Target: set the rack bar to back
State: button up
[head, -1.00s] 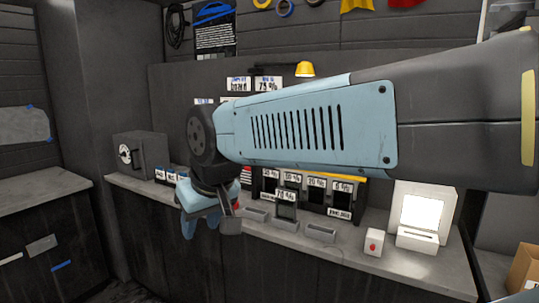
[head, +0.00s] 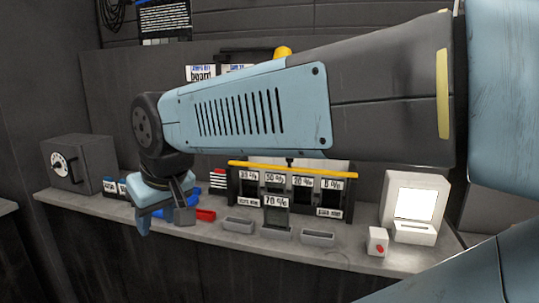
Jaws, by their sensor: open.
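The yellow rack bar (head: 322,173) runs across the top of a dark rack (head: 235,190) on the counter, with a small dark knob (head: 290,161) near its middle. Cards with percent labels show in the rack just below the bar. A 70 % card (head: 277,202) stands in front of them, lower down. My gripper (head: 164,222) hangs to the left of the rack in the picture, pointing down, open and empty. It is apart from the bar. My forearm hides the wall area above the rack.
The counter (head: 350,253) holds small grey trays (head: 318,238), a white box with a red button (head: 377,241) and a white screen device (head: 415,205). A dark safe (head: 80,163) stands at left.

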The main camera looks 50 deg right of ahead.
aim_at(342, 174)
jog(key=z, duration=1.2)
jog(key=k, duration=0.6)
jog(key=i, duration=0.6)
jog(key=u, duration=0.1)
